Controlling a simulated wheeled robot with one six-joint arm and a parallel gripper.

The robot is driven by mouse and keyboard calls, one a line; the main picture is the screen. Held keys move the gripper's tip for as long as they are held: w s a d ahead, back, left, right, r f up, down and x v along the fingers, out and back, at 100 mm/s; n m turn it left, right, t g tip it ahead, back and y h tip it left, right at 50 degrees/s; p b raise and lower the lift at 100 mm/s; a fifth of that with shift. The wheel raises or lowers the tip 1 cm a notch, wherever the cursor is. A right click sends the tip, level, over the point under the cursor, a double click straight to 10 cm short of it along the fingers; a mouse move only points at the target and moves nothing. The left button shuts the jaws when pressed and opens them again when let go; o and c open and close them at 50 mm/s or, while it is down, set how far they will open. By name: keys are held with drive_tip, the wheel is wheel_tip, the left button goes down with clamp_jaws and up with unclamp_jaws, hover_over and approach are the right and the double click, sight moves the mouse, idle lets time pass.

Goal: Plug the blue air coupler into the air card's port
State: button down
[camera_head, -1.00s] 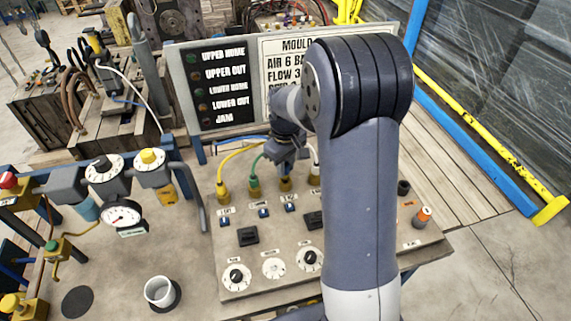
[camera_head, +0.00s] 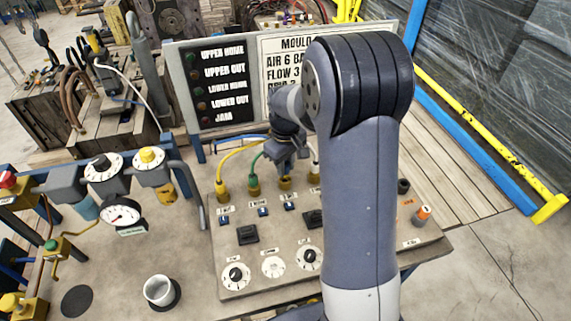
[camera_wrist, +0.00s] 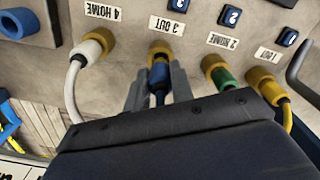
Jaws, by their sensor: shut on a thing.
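My gripper (camera_wrist: 152,88) is shut on the blue air coupler (camera_wrist: 159,76), with a grey finger on each side of it. The coupler lines up with the brass port (camera_wrist: 158,48) labelled "3 OUT" and meets its mouth. How deep it sits in the port I cannot tell. In the head view my gripper (camera_head: 287,163) is just above this brass port (camera_head: 285,183) on the panel, and the coupler is mostly hidden there. The mould card (camera_head: 285,62) reads "AIR 6 BA…", partly hidden by my arm.
A white coupler (camera_wrist: 90,48) sits in "4 HOME", a green one (camera_wrist: 226,79) in "2 HOME" and a yellow one (camera_wrist: 269,88) in "1 OUT", close beside my fingers. The panel (camera_head: 240,275) carries switches and dials. A white cup (camera_head: 158,290) stands to its left.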

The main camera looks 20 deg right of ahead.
drive_tip(key=shift+f+b, duration=0.75)
drive_tip(key=shift+f, duration=0.4)
idle(1.6)
drive_tip(key=c, duration=0.7)
unclamp_jaws()
drive_tip(key=shift+c, duration=0.2)
drive_tip(key=shift+r+p, duration=2.85)
drive_tip(key=shift+r, duration=0.95)
drive_tip(key=shift+f, duration=0.1)
